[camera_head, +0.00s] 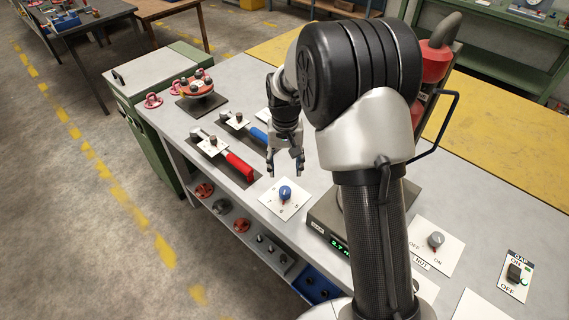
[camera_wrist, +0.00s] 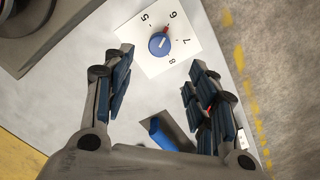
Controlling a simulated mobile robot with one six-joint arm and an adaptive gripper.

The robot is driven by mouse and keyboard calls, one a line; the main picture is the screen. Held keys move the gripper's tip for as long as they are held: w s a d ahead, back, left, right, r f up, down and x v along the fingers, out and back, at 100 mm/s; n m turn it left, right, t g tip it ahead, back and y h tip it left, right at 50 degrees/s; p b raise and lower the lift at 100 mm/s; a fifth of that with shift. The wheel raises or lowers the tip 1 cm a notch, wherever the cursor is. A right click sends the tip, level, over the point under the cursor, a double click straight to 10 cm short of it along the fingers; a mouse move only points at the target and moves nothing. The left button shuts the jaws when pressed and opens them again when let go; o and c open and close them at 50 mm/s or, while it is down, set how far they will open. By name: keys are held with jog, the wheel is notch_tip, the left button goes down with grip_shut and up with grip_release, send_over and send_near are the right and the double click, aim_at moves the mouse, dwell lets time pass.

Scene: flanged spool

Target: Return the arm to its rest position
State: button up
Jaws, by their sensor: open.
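My gripper (camera_head: 286,165) hangs over the grey workbench (camera_head: 232,88), its fingers pointing down. It is open and empty. In the wrist view my gripper (camera_wrist: 160,95) shows two spread fingers, with a blue dial (camera_wrist: 159,43) on a white numbered plate (camera_wrist: 188,47) beyond them. In the head view the blue dial (camera_head: 285,192) lies just below and in front of the fingertips, apart from them. A red spool-like piece (camera_head: 197,88) stands on a dark plate at the back left of the bench. My arm hides part of the bench.
A scale with a green display (camera_head: 340,246), a grey knob (camera_head: 436,239) and a switch panel (camera_head: 515,274) are to the right. A red extinguisher-like object (camera_head: 436,62) stands behind my arm.

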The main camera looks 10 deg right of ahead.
jog(key=s+r+n+t, duration=0.1)
jog(key=s+r+t, duration=0.1)
jog(key=s+r, duration=1.3)
jog(key=s+r+n+t, duration=0.1)
jog(key=s+r, duration=0.3)
jog(key=s, duration=1.1)
jog(key=shift+t, duration=0.8)
